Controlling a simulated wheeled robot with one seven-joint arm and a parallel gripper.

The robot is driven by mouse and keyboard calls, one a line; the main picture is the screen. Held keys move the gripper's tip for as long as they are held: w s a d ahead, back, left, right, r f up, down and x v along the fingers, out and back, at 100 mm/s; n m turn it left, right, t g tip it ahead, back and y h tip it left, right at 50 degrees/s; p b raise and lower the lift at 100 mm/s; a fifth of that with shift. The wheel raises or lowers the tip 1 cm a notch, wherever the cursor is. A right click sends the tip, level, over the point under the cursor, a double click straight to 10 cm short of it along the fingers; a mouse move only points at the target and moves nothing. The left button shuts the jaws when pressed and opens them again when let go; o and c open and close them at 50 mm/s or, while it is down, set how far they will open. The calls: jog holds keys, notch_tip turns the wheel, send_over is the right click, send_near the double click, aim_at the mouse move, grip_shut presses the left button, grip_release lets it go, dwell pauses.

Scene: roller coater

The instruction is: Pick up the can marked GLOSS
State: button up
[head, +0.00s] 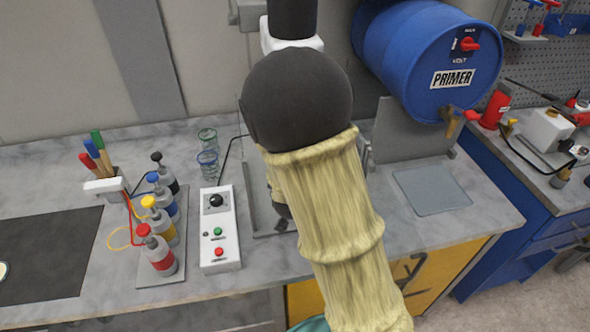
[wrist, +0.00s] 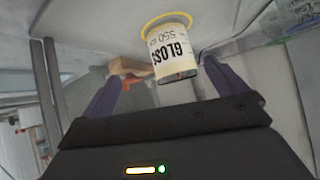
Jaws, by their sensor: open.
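The can marked GLOSS (wrist: 172,50) shows in the wrist view with a cream label, black lettering and a yellow ring at its far end. It lies ahead of and between the two purple fingers of my gripper (wrist: 160,82). The fingers are spread apart, with a gap visible on each side of the can. I cannot tell how far the can reaches between them. In the head view my arm hides the can and most of my gripper.
In the head view, a white control box (head: 219,250) and a tray of several bottles (head: 160,225) stand left of my arm. A blue PRIMER drum (head: 425,55) is at upper right, above a grey mat (head: 432,190). Wire cups (head: 208,163) stand behind the control box.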

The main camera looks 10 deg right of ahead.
jog(key=w+a+r+t+h, duration=0.1)
jog(key=w+r+t+h, duration=0.3)
jog(key=r+t, duration=0.2)
jog(key=shift+w+a+r+t+h, duration=0.25)
jog(key=shift+a+t+h, duration=0.05)
notch_tip(320, 180, down, 8)
jog(key=w+p, duration=0.1)
jog(key=shift+d, duration=0.25)
jog(key=shift+w, duration=0.1)
dwell(0.4)
jog(key=p+x, duration=0.2)
jog(key=x, duration=0.4)
jog(key=shift+w, duration=0.1)
